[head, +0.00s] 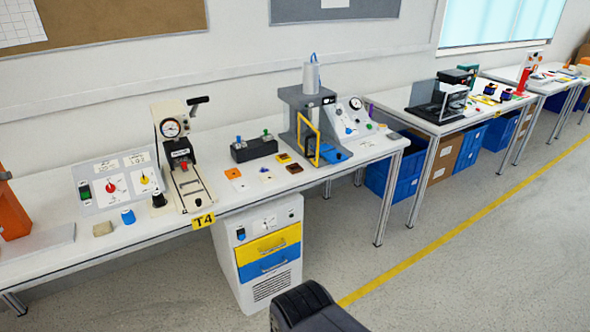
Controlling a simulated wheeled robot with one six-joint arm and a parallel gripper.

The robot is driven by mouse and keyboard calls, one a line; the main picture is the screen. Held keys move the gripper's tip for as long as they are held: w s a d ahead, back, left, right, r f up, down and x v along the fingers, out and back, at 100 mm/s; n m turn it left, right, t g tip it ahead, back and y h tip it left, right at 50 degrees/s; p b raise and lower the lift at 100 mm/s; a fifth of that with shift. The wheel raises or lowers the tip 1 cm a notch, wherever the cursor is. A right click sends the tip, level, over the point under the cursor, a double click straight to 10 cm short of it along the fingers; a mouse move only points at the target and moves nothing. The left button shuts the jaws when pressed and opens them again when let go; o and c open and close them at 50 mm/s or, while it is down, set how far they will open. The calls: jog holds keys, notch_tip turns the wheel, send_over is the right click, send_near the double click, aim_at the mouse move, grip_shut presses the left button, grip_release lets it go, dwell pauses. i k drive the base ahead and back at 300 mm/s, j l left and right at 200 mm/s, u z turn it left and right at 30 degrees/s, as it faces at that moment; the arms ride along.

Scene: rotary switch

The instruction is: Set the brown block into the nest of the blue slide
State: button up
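A small brown block (294,168) lies flat on the white workbench, left of the press. The slide's nest is too small to make out, and the yellow frame of the press partly covers that area. My gripper's fingers do not show; only a dark part of my arm is at the bottom edge.
Orange and white pieces (233,173) lie left of the brown block. A black box with knobs (254,149) stands behind. A gauge press (178,150) is on the left, a gauge panel (352,118) on the right. A drawer cabinet (262,250) stands under the bench; the floor in front is clear.

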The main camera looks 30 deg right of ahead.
aim_at(329, 152)
jog(key=i+l+z, duration=0.15)
jog(key=i+z, duration=0.2)
jog(key=i, duration=0.55)
jog(key=i+j+z, duration=0.1)
jog(key=i+z, duration=0.2)
jog(key=i, duration=0.6)
